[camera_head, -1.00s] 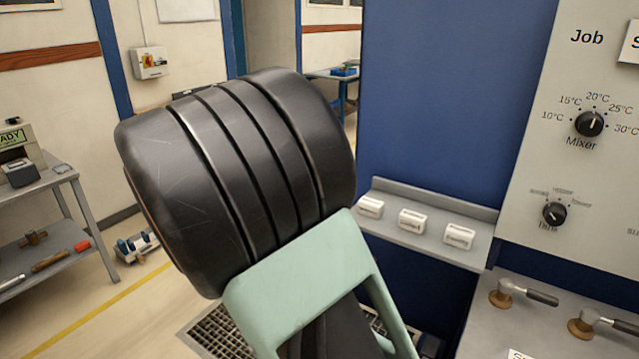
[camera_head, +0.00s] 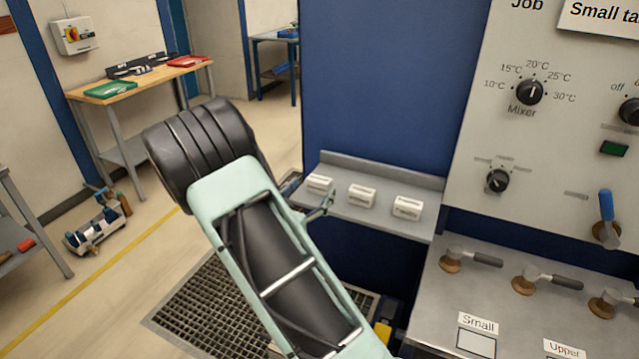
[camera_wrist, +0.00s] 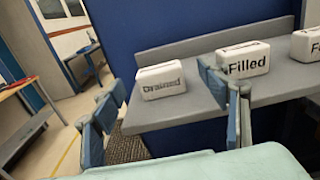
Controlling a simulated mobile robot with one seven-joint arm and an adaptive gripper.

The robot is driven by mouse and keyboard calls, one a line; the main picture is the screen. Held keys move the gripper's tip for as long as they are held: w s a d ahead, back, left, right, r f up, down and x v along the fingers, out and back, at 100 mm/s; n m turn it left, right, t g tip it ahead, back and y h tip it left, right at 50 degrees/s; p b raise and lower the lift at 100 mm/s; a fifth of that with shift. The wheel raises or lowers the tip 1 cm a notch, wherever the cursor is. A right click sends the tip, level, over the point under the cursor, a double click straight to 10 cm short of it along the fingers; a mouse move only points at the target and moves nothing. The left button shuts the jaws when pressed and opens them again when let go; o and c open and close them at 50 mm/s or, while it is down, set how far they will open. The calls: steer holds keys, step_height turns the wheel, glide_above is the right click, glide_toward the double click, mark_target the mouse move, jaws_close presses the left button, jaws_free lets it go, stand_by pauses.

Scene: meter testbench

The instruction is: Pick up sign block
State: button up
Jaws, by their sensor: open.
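Three white sign blocks stand in a row on a grey shelf (camera_head: 375,215). In the wrist view the left block (camera_wrist: 161,83) reads "Drained", the middle block (camera_wrist: 248,62) reads "Filled", and the right block (camera_wrist: 309,44) is cut off after "F". In the head view they are the left block (camera_head: 320,184), middle block (camera_head: 362,196) and right block (camera_head: 407,208). My gripper (camera_wrist: 163,84) is open and empty, with the "Drained" block seen between its fingers. In the head view my arm mostly hides the gripper, just left of the shelf. Contact with the block is not visible.
The shelf has a raised back edge against a blue panel (camera_head: 375,90). To the right is a control panel (camera_head: 480,130) with knobs, above a bench (camera_head: 440,300) with several valve handles. A wooden table (camera_head: 150,80) stands at the back left.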

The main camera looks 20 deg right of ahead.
mark_target(316, 182)
steer(key=p+x, duration=0.1)
steer(key=x, duration=0.4)
steer(key=shift+w+d, duration=0.2)
steer(key=shift+w, duration=0.2)
steer(key=c, duration=1.3)
